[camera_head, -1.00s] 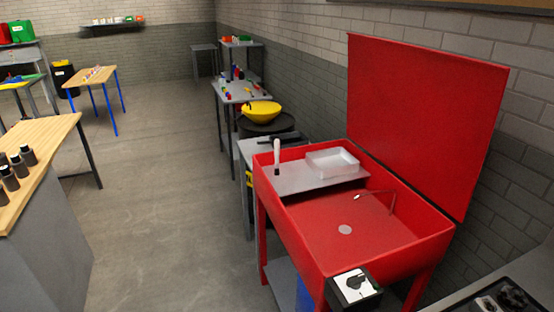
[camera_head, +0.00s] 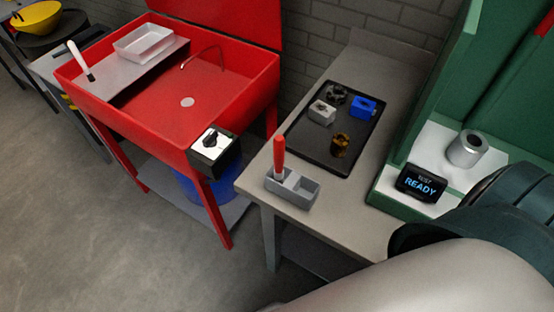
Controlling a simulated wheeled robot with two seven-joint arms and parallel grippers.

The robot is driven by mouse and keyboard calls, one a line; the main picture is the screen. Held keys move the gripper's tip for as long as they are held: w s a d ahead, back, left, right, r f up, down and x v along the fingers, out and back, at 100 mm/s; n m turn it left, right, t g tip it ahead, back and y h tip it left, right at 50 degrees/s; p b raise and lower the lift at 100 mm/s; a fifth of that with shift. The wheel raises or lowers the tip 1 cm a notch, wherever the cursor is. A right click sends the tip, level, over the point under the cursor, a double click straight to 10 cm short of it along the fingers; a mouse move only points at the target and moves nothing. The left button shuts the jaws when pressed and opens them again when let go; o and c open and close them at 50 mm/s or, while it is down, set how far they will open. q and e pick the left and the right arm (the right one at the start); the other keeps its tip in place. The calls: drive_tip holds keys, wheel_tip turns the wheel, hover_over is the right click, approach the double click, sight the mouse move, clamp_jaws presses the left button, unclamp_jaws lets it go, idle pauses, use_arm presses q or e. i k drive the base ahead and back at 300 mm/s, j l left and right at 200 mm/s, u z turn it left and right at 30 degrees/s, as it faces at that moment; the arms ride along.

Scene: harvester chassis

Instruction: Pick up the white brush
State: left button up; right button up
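A white brush (camera_head: 79,60) stands tilted on the grey shelf of the red wash basin at the upper left. Its handle is white and its lower end is dark. A white tray (camera_head: 144,42) sits on the same shelf, to the right of the brush and apart from it. Part of my own arm fills the lower right of the view, far from the brush. Neither of my grippers shows.
The red basin (camera_head: 205,108) has a control box (camera_head: 211,150) on its front. A grey table (camera_head: 331,214) holds a black tray with parts and a grey holder (camera_head: 292,187) with a red-handled tool (camera_head: 279,158). A green machine (camera_head: 443,85) stands right. Floor is clear at lower left.

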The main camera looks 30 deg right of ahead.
sight(74, 50)
drive_tip(key=i+j+z, duration=0.1)
drive_tip(key=z, duration=0.25)
drive_tip(key=j+z, duration=0.2)
drive_tip(key=z, duration=0.2)
drive_tip(key=i+j+z, duration=0.15)
drive_tip(key=j, duration=0.25)
drive_tip(key=i+j+z, duration=0.15)
drive_tip(key=j, duration=0.25)
drive_tip(key=j+z, duration=0.15)
drive_tip(key=j, duration=0.25)
drive_tip(key=i+j, duration=0.1)
drive_tip(key=j, duration=0.45)
drive_tip(key=i+j, duration=0.1)
drive_tip(key=j, duration=0.45)
drive_tip(key=i+j+z, duration=0.1)
drive_tip(key=j, duration=1)
drive_tip(key=i+z, duration=0.05)
